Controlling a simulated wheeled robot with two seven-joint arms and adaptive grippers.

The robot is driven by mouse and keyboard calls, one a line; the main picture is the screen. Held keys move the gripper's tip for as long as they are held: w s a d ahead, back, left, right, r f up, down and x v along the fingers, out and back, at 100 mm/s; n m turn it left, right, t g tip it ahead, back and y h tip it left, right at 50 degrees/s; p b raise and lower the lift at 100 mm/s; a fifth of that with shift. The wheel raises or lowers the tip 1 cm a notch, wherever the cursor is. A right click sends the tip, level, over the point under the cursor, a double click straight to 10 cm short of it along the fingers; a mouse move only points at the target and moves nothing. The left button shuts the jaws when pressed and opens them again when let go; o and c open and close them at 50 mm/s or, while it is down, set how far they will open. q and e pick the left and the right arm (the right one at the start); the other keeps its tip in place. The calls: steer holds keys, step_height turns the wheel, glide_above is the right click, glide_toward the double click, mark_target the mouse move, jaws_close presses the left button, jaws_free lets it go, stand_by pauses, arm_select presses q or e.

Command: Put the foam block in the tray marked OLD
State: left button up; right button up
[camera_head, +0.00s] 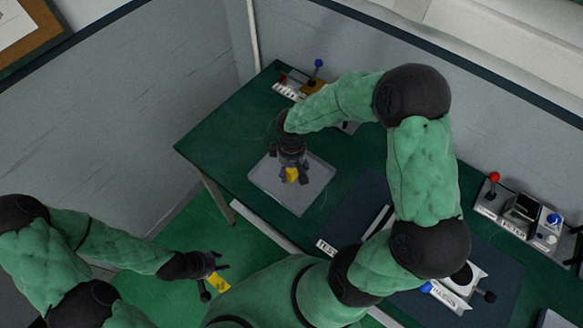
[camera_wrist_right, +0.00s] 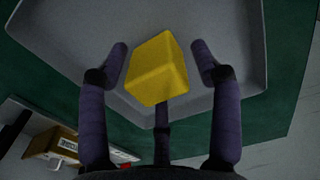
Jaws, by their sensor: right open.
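The yellow foam block (camera_head: 291,175) is at the grey tray (camera_head: 312,196) on the green table. In the right wrist view the block (camera_wrist_right: 152,68) shows over the grey tray floor (camera_wrist_right: 215,28), between my fingertips with a gap on each side. My right gripper (camera_wrist_right: 160,62) is open and points down at the tray; it also shows in the head view (camera_head: 290,170). I cannot tell whether the block touches the tray floor. No OLD marking is readable on this tray.
A label marked TEST (camera_head: 327,246) lies near the table's front edge. A dark mat (camera_head: 352,207) is partly hidden by my right arm. A blue-knobbed lever (camera_head: 318,64) stands at the back, and a panel with a red knob (camera_head: 494,177) at the right. Grey walls bound the table.

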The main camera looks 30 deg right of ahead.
steer(key=shift+r, duration=0.35)
step_height(320, 180, up, 12)
steer(key=p, duration=0.2)
steer(key=shift+f, duration=0.2)
